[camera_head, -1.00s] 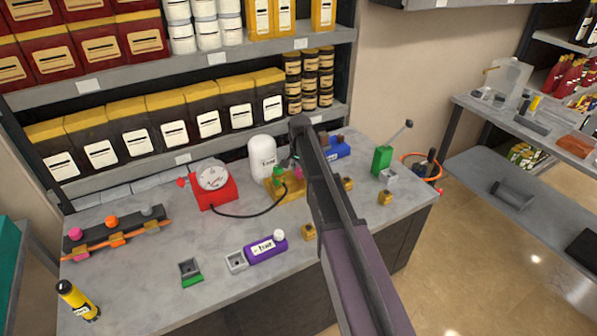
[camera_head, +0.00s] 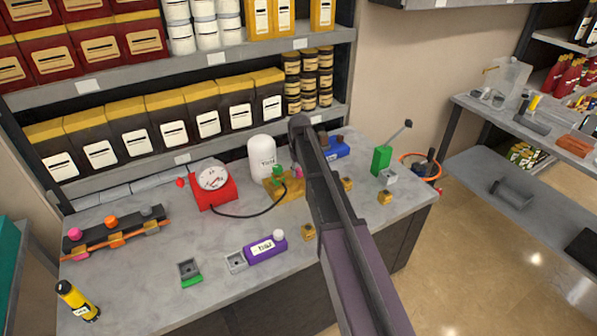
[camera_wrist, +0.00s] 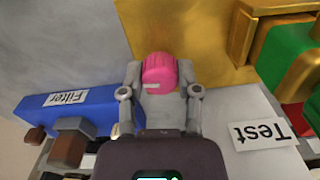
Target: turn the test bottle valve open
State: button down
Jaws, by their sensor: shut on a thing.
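The white test bottle (camera_head: 262,156) stands upright at the back of the bench; its "Test" label shows in the wrist view (camera_wrist: 262,134). A gold block (camera_head: 272,193) sits just in front of it, with a green part (camera_head: 279,172) on top. A pink knob (camera_wrist: 159,71) is beside the gold block. My gripper (camera_wrist: 160,76) is shut on the pink knob, with a finger on each side of it. In the head view my arm hides most of the gripper, and only a bit of pink shows. I cannot tell how far any valve is turned.
A red gauge box (camera_head: 213,185) with a black hose stands left of the gold block. A blue "Filter" box (camera_wrist: 72,108) is close to the gripper.

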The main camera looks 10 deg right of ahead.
jog(key=shift+w+n, duration=0.1)
jog(key=shift+n, duration=0.6)
jog(key=shift+c, duration=1.6)
grip_release()
jog(key=shift+r, duration=0.1)
